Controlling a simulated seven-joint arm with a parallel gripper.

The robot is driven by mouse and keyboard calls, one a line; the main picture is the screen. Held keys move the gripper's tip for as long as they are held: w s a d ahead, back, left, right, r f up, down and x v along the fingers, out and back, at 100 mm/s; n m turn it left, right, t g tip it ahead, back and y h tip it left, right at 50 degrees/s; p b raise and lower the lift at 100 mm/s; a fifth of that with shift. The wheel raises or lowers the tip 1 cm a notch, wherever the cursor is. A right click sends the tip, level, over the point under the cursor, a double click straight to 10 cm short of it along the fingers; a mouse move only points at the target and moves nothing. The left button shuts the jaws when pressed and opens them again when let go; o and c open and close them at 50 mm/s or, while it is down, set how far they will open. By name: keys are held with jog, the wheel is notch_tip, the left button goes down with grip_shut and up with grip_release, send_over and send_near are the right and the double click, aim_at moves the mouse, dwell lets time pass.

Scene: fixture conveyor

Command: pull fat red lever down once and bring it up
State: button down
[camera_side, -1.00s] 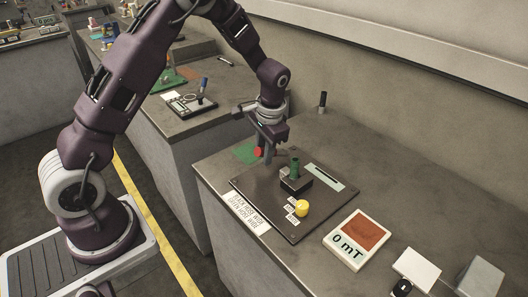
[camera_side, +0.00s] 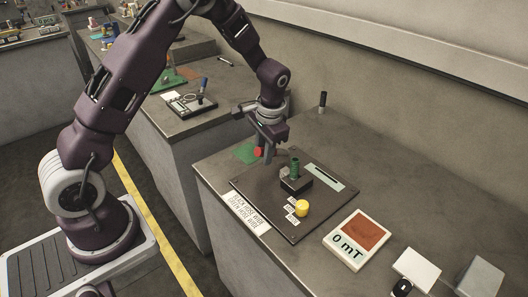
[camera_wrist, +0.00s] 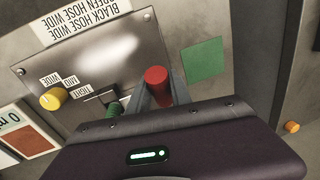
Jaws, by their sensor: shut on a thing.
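The fat red lever (camera_side: 257,151) shows as a short red knob at the back-left edge of the dark panel (camera_side: 262,205) in the side view. In the wrist view its round red end (camera_wrist: 156,77) sits between the grey fingers. My gripper (camera_side: 266,152) points down at the lever, its fingers shut on it. The lever's lower part is hidden by the fingers and the gripper body.
A green knob (camera_side: 295,167) on a black block and a yellow knob (camera_side: 302,208) stand on the panel close by. A green square (camera_wrist: 205,64) lies beside the lever. A meter reading "0 mT" (camera_side: 356,240) is at the right.

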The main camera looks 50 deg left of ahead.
jog(key=shift+w+r+g, duration=0.5)
jog(key=shift+r+g, duration=0.3)
jog(key=shift+g, duration=0.3)
jog(key=c, duration=1.2)
grip_release()
jog(key=shift+o, duration=0.2)
jog(key=v, duration=0.7)
jog(key=shift+r, duration=0.1)
